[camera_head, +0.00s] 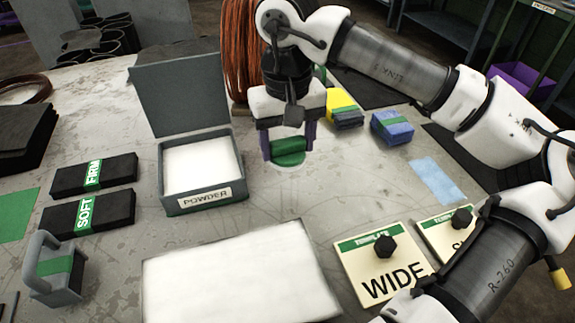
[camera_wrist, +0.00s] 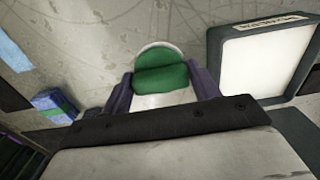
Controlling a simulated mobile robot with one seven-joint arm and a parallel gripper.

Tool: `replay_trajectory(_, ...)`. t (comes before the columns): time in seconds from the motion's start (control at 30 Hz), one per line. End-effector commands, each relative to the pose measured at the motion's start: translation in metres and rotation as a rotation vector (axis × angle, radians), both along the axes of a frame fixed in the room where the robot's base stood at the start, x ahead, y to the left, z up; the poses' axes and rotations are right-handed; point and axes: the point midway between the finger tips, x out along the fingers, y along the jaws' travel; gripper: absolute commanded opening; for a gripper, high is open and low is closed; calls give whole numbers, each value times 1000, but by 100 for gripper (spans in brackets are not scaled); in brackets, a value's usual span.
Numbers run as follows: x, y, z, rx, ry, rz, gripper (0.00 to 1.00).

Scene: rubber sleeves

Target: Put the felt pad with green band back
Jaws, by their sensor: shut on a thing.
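My gripper (camera_head: 287,152) has purple fingers and is shut on the felt pad with green band (camera_head: 288,146), at the back middle of the table. Its green part shows between the fingers, also in the wrist view (camera_wrist: 161,78). A pale rounded edge shows beyond the green in the wrist view. In the head view a pale green rounded patch shows just below the pad; I cannot tell if the pad touches the table. The pad's upper part is hidden by my gripper.
An open powder box (camera_head: 205,200) with raised lid stands close left of my gripper. A yellow-and-dark block (camera_head: 345,112) and a blue block with green band (camera_head: 392,128) lie to the right. A white slab (camera_head: 240,278) and the WIDE template (camera_head: 380,272) lie in front.

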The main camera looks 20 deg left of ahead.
Motion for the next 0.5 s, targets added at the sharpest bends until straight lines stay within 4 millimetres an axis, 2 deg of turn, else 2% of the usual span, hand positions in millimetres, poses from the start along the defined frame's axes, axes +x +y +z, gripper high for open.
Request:
replay_trajectory(0.07, 0, 0, -10, 1, -1, -1, 39)
replay_trajectory(0.27, 0, 0, -23, 1, 0, -1, 39)
replay_trajectory(0.5, 0, 0, -56, 1, 1, 0, 39)
